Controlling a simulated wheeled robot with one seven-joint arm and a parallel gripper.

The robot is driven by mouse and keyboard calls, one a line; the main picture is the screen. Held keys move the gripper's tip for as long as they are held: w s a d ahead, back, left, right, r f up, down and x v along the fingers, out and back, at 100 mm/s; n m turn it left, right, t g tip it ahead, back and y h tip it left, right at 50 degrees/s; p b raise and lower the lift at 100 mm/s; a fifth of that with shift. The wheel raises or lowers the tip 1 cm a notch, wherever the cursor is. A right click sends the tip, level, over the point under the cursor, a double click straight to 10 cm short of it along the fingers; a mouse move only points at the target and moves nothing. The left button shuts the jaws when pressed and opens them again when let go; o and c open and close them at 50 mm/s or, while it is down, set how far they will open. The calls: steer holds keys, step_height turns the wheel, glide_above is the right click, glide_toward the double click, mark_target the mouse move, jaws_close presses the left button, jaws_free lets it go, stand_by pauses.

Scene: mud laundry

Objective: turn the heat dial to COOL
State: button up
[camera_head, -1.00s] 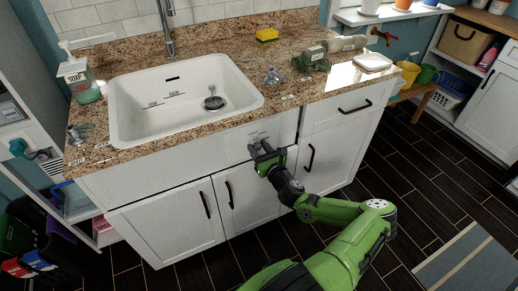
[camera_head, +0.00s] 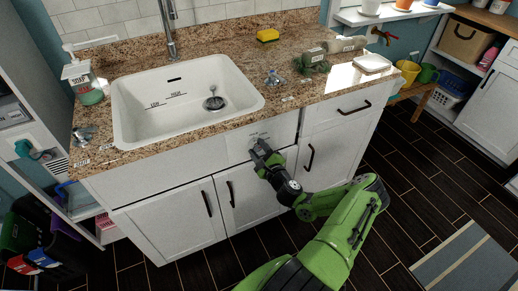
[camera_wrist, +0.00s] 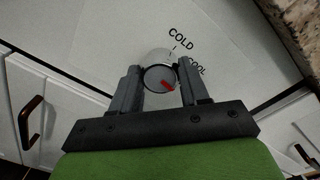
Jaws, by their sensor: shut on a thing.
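The heat dial (camera_wrist: 156,75) is a small round grey knob with a red mark, set on the white cabinet front below the counter. In the wrist view the red mark points down and to the right. The printed word COLD (camera_wrist: 181,40) is above the dial, and COOL (camera_wrist: 198,69) is to its right, partly covered by a finger. My gripper (camera_wrist: 160,78) is shut on the dial, one finger on each side. In the head view my gripper (camera_head: 262,150) is at the panel right of the sink front and hides most of the dial.
The sink (camera_head: 180,103) and granite counter (camera_head: 225,57) are above my gripper. Cabinet doors with dark handles (camera_head: 230,194) are below it, and a drawer (camera_head: 340,108) is to its right. A small tap handle (camera_head: 272,77) stands on the counter.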

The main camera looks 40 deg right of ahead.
steer(key=n, duration=0.5)
steer(key=shift+a+f, duration=0.1)
steer(key=shift+f+n+h, duration=0.1)
steer(key=shift+n+h, duration=0.2)
steer(key=shift+n, duration=1.9)
steer(key=o, duration=1.1)
steer(key=shift+p, duration=0.3)
steer(key=shift+c, duration=0.2)
steer(key=p+v, duration=0.3)
steer(key=v, duration=1.2)
steer(key=shift+s+r, duration=0.3)
steer(key=shift+s, duration=0.05)
steer(key=shift+a, duration=0.1)
